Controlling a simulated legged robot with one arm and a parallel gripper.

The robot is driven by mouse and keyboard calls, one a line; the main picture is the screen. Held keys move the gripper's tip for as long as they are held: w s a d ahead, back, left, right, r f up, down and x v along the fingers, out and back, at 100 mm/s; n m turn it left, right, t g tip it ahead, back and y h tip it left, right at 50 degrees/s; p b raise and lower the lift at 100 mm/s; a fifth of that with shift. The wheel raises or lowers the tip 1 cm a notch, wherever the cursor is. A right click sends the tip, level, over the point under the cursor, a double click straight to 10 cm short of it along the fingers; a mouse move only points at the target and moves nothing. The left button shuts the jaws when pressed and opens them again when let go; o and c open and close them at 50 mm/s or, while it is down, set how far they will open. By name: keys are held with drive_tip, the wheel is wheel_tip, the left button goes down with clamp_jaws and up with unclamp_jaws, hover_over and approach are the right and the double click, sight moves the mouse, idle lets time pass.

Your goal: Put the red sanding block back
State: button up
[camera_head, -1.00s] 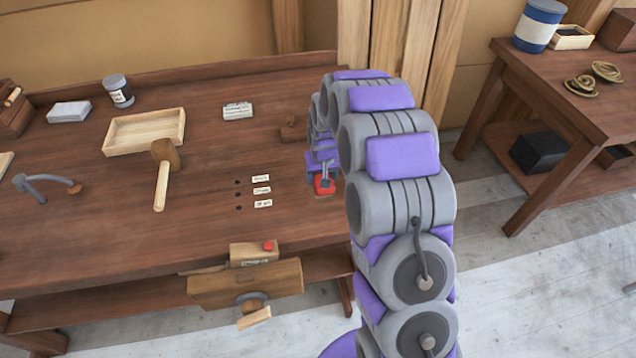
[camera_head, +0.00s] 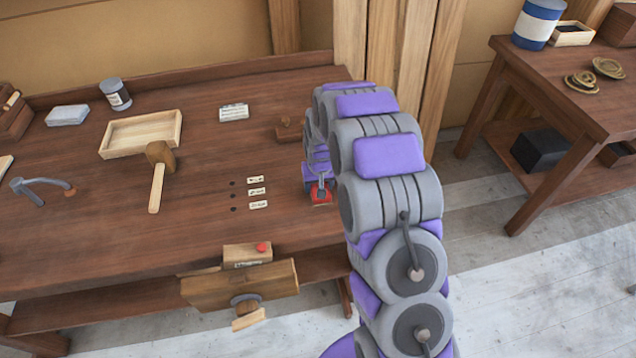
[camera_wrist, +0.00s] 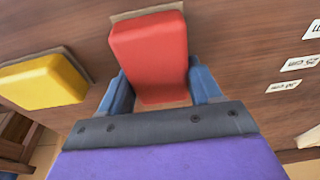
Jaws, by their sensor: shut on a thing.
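The red sanding block (camera_wrist: 148,50) sits between the two blue fingers of my gripper (camera_wrist: 163,88) in the wrist view. The gripper is shut on it. A tan border shows behind the block and below it. In the head view the red block (camera_head: 321,197) is small and partly hidden under my gripper (camera_head: 319,186), near the bench's right end. I cannot tell whether the block touches the bench top. A yellow block (camera_wrist: 42,82) with a tan edge lies to the left in the wrist view, apart from the red one.
The bench (camera_head: 110,225) has small white labels (camera_head: 257,192) beside dark holes, left of my gripper. A mallet (camera_head: 158,180), an empty wooden tray (camera_head: 140,150) and a small wooden piece (camera_head: 289,131) lie farther off. A vise (camera_head: 240,287) juts from the front edge.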

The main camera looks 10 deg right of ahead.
drive_tip(key=o, duration=1)
drive_tip(key=shift+a+f, duration=0.15)
drive_tip(key=shift+a, duration=0.1)
drive_tip(key=shift+c, duration=0.2)
drive_tip(key=o, duration=0.4)
drive_tip(key=shift+s+a, duration=0.1)
drive_tip(key=shift+a, duration=0.65)
drive_tip(key=shift+o, duration=0.2)
drive_tip(key=shift+d+f, duration=0.1)
drive_tip(key=shift+d, duration=0.15)
drive_tip(key=shift+s, duration=0.1)
